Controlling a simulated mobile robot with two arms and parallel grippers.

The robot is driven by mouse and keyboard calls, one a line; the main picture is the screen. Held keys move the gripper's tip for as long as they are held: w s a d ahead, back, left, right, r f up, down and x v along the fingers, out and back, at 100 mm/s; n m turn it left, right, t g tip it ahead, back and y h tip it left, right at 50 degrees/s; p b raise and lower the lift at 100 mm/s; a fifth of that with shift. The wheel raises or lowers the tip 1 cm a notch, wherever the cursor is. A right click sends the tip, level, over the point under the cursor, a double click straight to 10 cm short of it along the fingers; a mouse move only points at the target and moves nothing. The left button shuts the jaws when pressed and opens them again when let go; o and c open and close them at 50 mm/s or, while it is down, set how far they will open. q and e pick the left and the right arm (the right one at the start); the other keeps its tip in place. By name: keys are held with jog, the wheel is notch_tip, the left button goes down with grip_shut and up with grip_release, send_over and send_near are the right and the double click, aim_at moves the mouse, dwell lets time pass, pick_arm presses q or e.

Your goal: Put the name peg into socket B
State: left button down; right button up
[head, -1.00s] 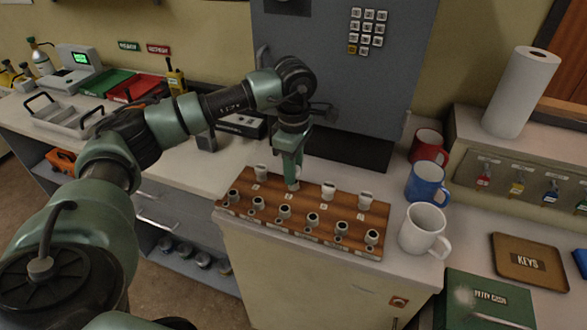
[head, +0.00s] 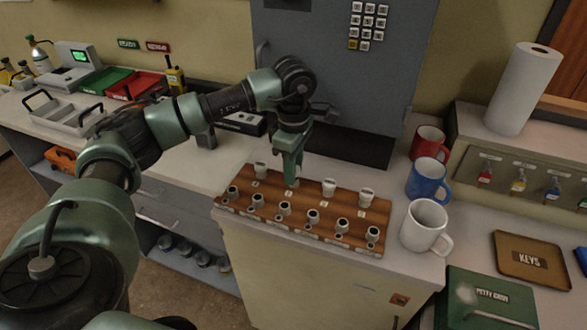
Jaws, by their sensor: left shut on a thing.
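The wooden peg board (head: 300,212) lies on the counter near its front edge. Three pale pegs stand along its back row: one at the left (head: 261,170) and two at the right (head: 329,187), (head: 366,197). Several dark-mouthed round sockets (head: 284,209) line the front. My left gripper (head: 293,180) points down at the back row, between the left peg and the middle one. It is shut on the name peg, which is mostly hidden by the fingers and sits low at the board. I cannot read the socket letters or tell which is socket B. My right gripper is out of view.
White (head: 426,227), blue (head: 427,181) and red (head: 428,143) mugs stand just right of the board. A grey cabinet (head: 340,70) rises behind it. A keys tray (head: 530,261) lies at the right.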

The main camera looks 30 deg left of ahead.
pick_arm(q)
jog(key=shift+f, duration=0.1)
dwell(0.3)
jog(key=shift+f+b, duration=0.6)
jog(key=shift+b, duration=0.05)
dwell(0.8)
jog(key=c, duration=1)
grip_release()
jog(key=shift+c, duration=0.2)
jog(key=shift+r, duration=0.1)
jog(key=shift+r+p, duration=1.95)
jog(key=shift+r, duration=1.05)
